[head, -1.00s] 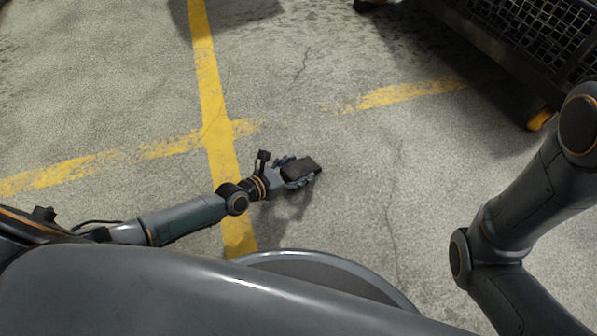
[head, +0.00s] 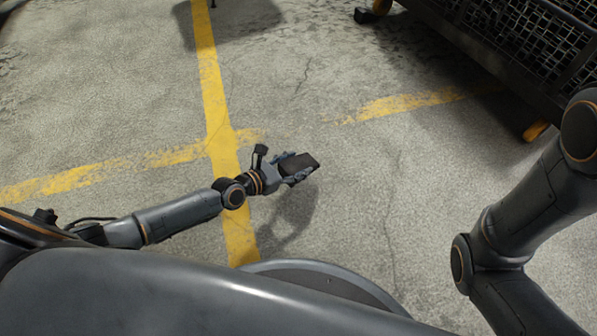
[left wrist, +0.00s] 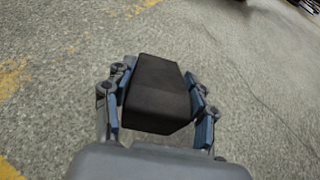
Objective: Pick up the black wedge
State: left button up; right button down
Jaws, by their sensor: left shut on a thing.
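The black wedge (head: 302,163) is held in my left gripper (head: 296,168), over the concrete floor near the middle of the head view. The left wrist view shows the wedge (left wrist: 158,95) between the two blue-padded fingers of the left gripper (left wrist: 160,104), which touch it on both sides. A shadow on the floor lies apart from the gripper, below it in the head view, so the wedge is off the floor. My right arm shows at the right of the head view, but its gripper is out of the picture.
A dark wheeled cart with mesh sides (head: 520,50) stands at the upper right, with an orange caster (head: 536,131). Worn yellow lines (head: 216,100) cross on the floor. The floor around the gripper is clear.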

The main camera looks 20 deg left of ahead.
pick_arm(q)
jog(key=w+a+r+b, duration=0.5)
jog(key=w+a+r, duration=0.3)
jog(key=a, duration=0.1)
jog(key=shift+a, duration=0.15)
